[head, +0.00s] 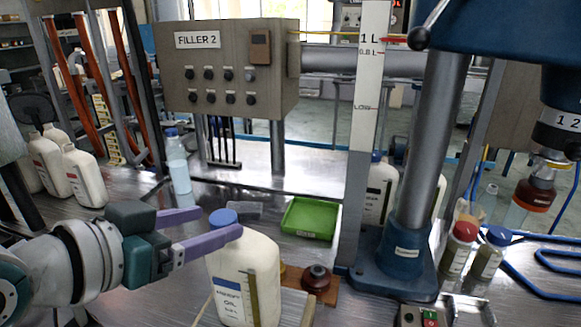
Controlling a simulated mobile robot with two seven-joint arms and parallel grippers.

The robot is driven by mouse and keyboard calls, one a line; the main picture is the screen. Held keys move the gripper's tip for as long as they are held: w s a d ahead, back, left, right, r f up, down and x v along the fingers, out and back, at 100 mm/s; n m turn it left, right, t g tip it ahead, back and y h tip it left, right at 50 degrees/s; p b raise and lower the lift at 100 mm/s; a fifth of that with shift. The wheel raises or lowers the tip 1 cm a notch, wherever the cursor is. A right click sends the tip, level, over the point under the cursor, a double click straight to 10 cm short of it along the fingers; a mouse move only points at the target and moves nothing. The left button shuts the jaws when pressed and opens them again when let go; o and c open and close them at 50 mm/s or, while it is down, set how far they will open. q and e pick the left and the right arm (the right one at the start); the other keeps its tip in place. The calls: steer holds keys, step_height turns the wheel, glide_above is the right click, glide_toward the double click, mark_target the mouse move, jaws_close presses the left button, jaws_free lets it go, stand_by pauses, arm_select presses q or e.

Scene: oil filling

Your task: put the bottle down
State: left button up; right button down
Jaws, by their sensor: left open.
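A white oil bottle (247,277) with a blue cap stands upright at the bottom centre, on or just above the bench; its base is cut off by the picture edge. Its label reads OIL, and a level strip runs down its right side. My left gripper (219,223) comes in from the left with its two purple fingers spread apart. The fingers are at the height of the bottle's cap and neck. The nearer finger passes in front of the neck just below the cap; whether it touches cannot be told. My right gripper is out of view.
A green tray (309,218) lies behind the bottle. A blue-based press column (395,262) and a level gauge (366,130) stand to the right. White jugs (84,177) and a clear bottle (178,163) stand at left. Small red- and blue-capped bottles (457,250) stand at right.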

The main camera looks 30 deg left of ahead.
arm_select(q)
steer(key=s+d+f+m+g, duration=0.1)
steer(key=s+d+g, duration=0.3)
steer(key=s, duration=0.4)
steer(key=s+d+f+g, duration=0.2)
steer(key=s+d+g, duration=0.2)
steer(key=s+g, duration=0.2)
steer(key=s, duration=0.2)
steer(key=shift+s+d+f+m, duration=0.2)
steer(key=shift+s+f+m, duration=0.15)
steer(key=shift+f+m, duration=0.05)
steer(key=shift+r, duration=0.1)
step_height(320, 180, up, 35)
steer(key=p, duration=3.5)
